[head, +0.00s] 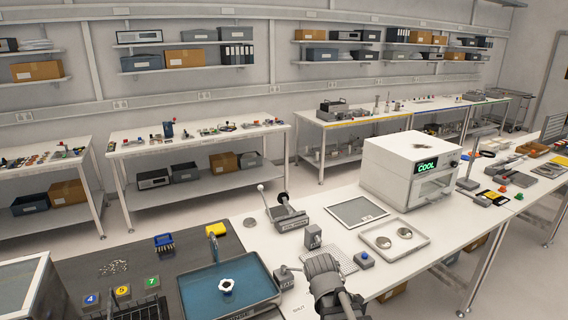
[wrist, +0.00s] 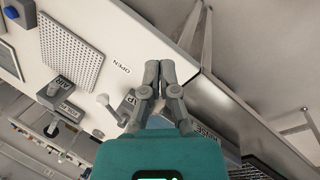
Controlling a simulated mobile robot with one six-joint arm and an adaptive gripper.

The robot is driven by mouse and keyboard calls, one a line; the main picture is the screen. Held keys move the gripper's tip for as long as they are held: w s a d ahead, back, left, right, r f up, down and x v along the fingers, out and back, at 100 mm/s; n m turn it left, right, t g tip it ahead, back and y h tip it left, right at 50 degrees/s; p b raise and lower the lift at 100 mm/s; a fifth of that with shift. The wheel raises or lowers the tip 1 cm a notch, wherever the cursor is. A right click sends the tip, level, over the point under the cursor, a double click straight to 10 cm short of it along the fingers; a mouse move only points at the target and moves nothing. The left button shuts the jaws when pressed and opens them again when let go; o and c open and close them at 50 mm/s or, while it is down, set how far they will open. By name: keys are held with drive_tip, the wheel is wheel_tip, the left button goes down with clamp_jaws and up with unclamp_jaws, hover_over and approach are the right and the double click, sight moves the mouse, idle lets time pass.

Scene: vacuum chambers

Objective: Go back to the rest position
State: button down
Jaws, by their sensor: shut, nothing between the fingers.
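My gripper (wrist: 159,68) shows in the wrist view with its two grey fingers together and nothing between them. Its tips lie over the white bench top (wrist: 115,35) in that picture, near the bench edge and the word OPEN. I cannot tell its height above the bench. In the head view my grey arm rises at the bottom centre, in front of the bench, and my fingers cannot be made out there.
A perforated plate (head: 328,256) and a small grey AIR unit (wrist: 66,113) are close by. A blue basin (head: 190,296) stands left. A tray (head: 394,257) with two round parts, a blue button (head: 365,257) and a white COOL chamber (head: 385,175) stand right.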

drive_tip(key=s+d+m+g+y, duration=0.2)
drive_tip(key=s+d+m, duration=0.2)
drive_tip(key=m, duration=0.8)
drive_tip(key=shift+s+f+m, duration=0.3)
drive_tip(key=shift+s+f, duration=0.1)
drive_tip(key=shift+s, duration=0.6)
